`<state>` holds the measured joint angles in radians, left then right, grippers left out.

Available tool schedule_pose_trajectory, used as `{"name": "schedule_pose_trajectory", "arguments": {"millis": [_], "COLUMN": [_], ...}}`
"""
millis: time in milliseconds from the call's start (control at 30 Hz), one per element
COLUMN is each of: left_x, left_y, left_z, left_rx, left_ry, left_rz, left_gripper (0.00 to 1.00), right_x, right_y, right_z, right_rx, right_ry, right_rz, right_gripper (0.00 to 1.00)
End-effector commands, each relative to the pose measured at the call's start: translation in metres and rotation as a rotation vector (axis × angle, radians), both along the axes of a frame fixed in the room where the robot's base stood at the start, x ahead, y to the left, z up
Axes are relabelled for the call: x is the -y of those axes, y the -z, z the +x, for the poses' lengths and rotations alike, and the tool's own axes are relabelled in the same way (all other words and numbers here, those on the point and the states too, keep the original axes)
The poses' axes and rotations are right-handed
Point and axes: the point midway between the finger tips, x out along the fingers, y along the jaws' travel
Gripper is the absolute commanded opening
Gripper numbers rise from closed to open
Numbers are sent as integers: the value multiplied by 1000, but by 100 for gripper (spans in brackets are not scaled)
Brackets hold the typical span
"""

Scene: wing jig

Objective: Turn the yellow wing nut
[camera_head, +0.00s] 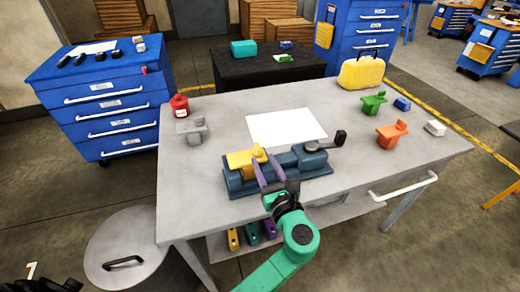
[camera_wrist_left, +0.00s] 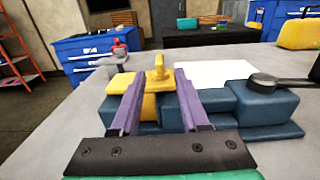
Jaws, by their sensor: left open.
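The yellow wing nut (camera_head: 240,160) sits at the left end of a dark blue vise (camera_head: 300,165) on the grey table. It has a flat body with an upright tab, and in the left wrist view (camera_wrist_left: 158,70) the tab stands between the tips of my fingers. My left gripper (camera_head: 267,168) has two purple fingers, spread apart and pointing at the wing nut. It is open, with one finger on each side of the tab in the left wrist view (camera_wrist_left: 160,78). I cannot tell whether either finger touches it. My right gripper is not in view.
The vise's black handle (camera_head: 339,138) sticks out at its right. A white sheet (camera_head: 286,126) lies behind it. The table's front right is clear.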

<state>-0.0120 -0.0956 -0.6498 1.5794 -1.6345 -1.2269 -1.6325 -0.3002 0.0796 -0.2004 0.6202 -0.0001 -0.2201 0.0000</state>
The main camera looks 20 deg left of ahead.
Motion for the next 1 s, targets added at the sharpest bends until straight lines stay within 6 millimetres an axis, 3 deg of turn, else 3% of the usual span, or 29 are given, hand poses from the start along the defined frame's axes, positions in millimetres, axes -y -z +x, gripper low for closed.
{"name": "schedule_pose_trajectory", "arguments": {"millis": [33, 200, 333, 1000], "left_x": [9, 36, 48, 53], "left_y": [-5, -4, -2, -1], "left_z": [-13, -54, -74, -81], "left_rx": [-4, -3, -2, 1], "left_ry": [3, 2, 0, 0], "left_rz": [-3, -3, -2, -2], "left_gripper": [45, 45, 45, 45], "right_x": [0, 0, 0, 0], "right_y": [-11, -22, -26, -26], "right_z": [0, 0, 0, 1], "right_rx": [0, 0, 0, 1], "right_ry": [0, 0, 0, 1], "right_rz": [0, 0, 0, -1], "right_gripper": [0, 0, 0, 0]}}
